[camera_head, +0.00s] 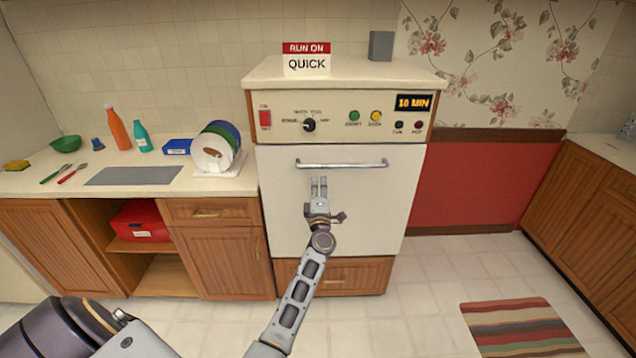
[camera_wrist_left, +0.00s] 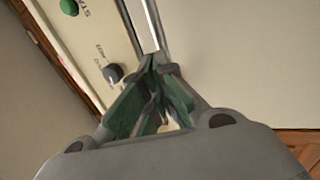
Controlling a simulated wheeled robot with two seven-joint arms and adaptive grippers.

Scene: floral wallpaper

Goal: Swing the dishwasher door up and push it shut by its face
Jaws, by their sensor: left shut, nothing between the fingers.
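The dishwasher door (camera_head: 380,205) is white and stands upright in the front of the appliance, under the control panel (camera_head: 345,114). It looks closed; I cannot tell whether it is fully latched. A metal bar handle (camera_head: 341,164) runs across its top. My left gripper (camera_head: 319,183) is shut and empty, in front of the door's upper middle, just below the handle. Whether its fingertips touch the door I cannot tell. In the left wrist view my left gripper (camera_wrist_left: 160,65) has its fingers together near the handle bar (camera_wrist_left: 147,22). My right gripper is not in view.
A counter (camera_head: 60,185) at the left holds a dish rack with plates (camera_head: 213,150), bottles (camera_head: 118,128) and utensils. A wooden drawer (camera_head: 345,277) is below the door. A striped rug (camera_head: 520,325) lies on the floor at the right. Cabinets (camera_head: 590,200) line the right side.

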